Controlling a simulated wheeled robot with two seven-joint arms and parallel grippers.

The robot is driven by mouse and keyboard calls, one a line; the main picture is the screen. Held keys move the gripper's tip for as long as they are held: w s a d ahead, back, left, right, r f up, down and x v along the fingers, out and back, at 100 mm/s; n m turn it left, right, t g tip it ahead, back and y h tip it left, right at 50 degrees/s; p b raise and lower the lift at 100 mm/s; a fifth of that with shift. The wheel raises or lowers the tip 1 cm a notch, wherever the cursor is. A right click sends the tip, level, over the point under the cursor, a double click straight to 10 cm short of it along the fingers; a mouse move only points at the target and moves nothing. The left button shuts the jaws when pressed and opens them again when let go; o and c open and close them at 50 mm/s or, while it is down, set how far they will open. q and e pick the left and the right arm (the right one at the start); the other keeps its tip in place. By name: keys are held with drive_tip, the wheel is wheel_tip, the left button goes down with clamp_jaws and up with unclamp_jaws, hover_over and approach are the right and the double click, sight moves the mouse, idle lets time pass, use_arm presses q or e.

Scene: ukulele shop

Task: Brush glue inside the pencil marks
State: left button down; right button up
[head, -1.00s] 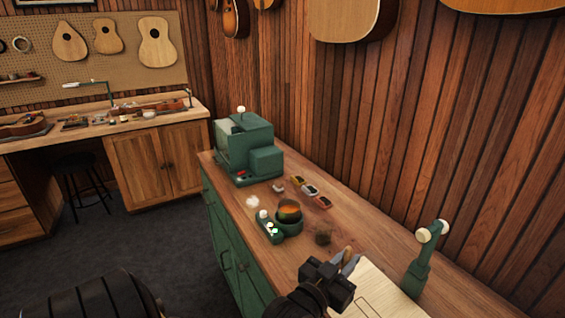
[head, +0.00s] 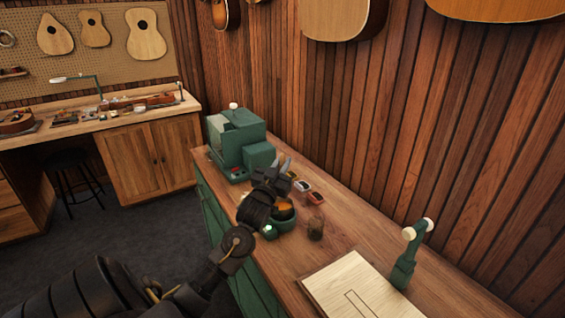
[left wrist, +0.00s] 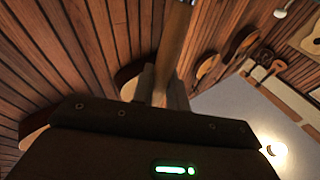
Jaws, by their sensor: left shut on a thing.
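A pale wooden board (head: 338,279) lies on the bench at the bottom of the head view, with thin dark pencil lines (head: 362,301) forming a narrow outline, cut off by the frame edge. A green pot (head: 287,222) with amber contents, seemingly glue, stands farther along the bench. My left gripper (head: 283,168) is raised near and beyond the pot, apart from the board. In the left wrist view it is shut on a tan wooden handle (left wrist: 174,45), seemingly the brush's. The brush's bristles cannot be made out. My right gripper is out of view.
A green machine (head: 232,140) stands at the bench's far end. A green stand with white round ends (head: 404,265) rises right of the board. Bare bench lies between jar and board.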

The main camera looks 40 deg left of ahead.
use_arm(q)
drive_tip(key=shift+f, duration=0.1)
wheel_tip(320, 180, down, 10)
drive_tip(key=b, duration=0.7)
drive_tip(key=shift+r+b, duration=0.25)
drive_tip(key=shift+b, duration=0.05)
idle(0.4)
drive_tip(key=shift+r+p, duration=3.8)
drive_tip(key=shift+r, duration=0.2)
drive_tip(key=shift+f, duration=0.1)
